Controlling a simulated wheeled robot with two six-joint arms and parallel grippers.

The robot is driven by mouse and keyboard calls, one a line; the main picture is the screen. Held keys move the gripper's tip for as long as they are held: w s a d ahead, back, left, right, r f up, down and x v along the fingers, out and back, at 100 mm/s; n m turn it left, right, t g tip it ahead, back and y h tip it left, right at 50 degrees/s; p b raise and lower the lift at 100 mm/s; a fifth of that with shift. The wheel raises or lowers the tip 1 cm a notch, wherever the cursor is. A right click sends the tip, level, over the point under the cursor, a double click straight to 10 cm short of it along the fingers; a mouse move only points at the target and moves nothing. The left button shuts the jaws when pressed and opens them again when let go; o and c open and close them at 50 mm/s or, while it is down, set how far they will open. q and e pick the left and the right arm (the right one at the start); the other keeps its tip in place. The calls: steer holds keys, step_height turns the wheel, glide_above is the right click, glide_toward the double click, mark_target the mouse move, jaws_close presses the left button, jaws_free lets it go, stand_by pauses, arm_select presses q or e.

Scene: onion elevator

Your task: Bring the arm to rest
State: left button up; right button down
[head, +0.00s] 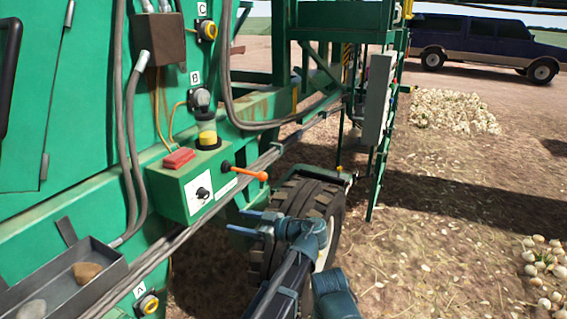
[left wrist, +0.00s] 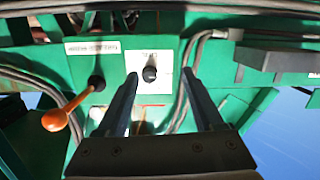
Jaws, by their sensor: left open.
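My left gripper (head: 240,221) is open and empty in the head view. Its two blue fingers point left, in front of the wheel and below the green control box (head: 205,185). In the left wrist view, my left gripper (left wrist: 159,80) has its fingers spread on either side of a black knob (left wrist: 150,74) on a white plate. The knob appears beyond the fingertips; I cannot tell the exact gap. My right gripper is in neither view.
An orange-tipped lever (head: 250,173) sticks out of the control box, close above the gripper. A big tyre (head: 300,205) stands behind my arm. A grey tray (head: 65,285) holds two lumps at lower left. Open ground with onion piles (head: 452,111) lies right.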

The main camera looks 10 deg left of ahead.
arm_select(q)
steer(key=s+a+f+m+g+h, duration=0.1)
steer(key=s+f+m+g+h, duration=0.1)
steer(key=s+f+m+h, duration=0.5)
steer(key=s+f+m+g+h, duration=0.2)
steer(key=s+f+m+h, duration=0.3)
steer(key=f, duration=0.5)
steer(key=s+d+m+h, duration=0.1)
steer(key=s+d+m, duration=0.2)
steer(key=s+d, duration=0.2)
steer(key=s+d+m+g+h+p, duration=0.1)
steer(key=s+d+m, duration=0.3)
steer(key=d, duration=0.6)
steer(key=shift+s+d+f, duration=0.2)
steer(key=shift+s+d, duration=0.05)
steer(key=shift+s, duration=0.4)
